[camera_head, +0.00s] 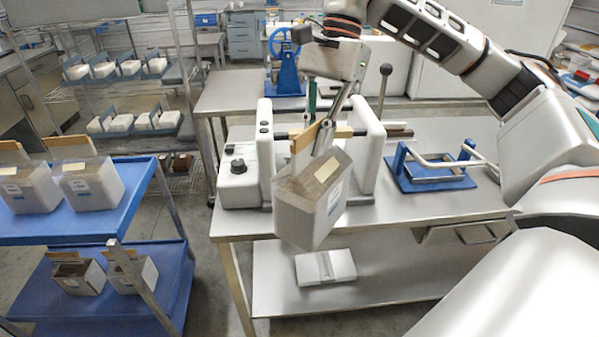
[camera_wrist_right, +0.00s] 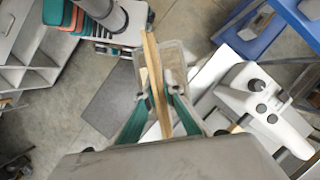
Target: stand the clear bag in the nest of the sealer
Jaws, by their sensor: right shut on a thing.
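My right gripper (camera_head: 325,138) is shut on the clear bag (camera_head: 308,208) by its tan top strip. The bag is boxy and translucent with a pale label, and hangs slightly tilted. In the wrist view the green-padded fingers (camera_wrist_right: 160,98) pinch the strip, with the bag's clear wall (camera_wrist_right: 178,52) beyond. The white sealer (camera_head: 238,183) stands on the steel table, with two uprights, black knobs and a lever. The bag hangs in front of it and hides part of its middle; I cannot make out the nest. My left gripper is not in view.
A blue stand with metal rails (camera_head: 437,182) is right of the sealer on the steel table (camera_head: 385,215). A blue cart (camera_head: 120,205) with several similar bags stands at the left. A white packet (camera_head: 325,267) lies on the table's lower shelf. A blue press (camera_head: 287,70) stands behind.

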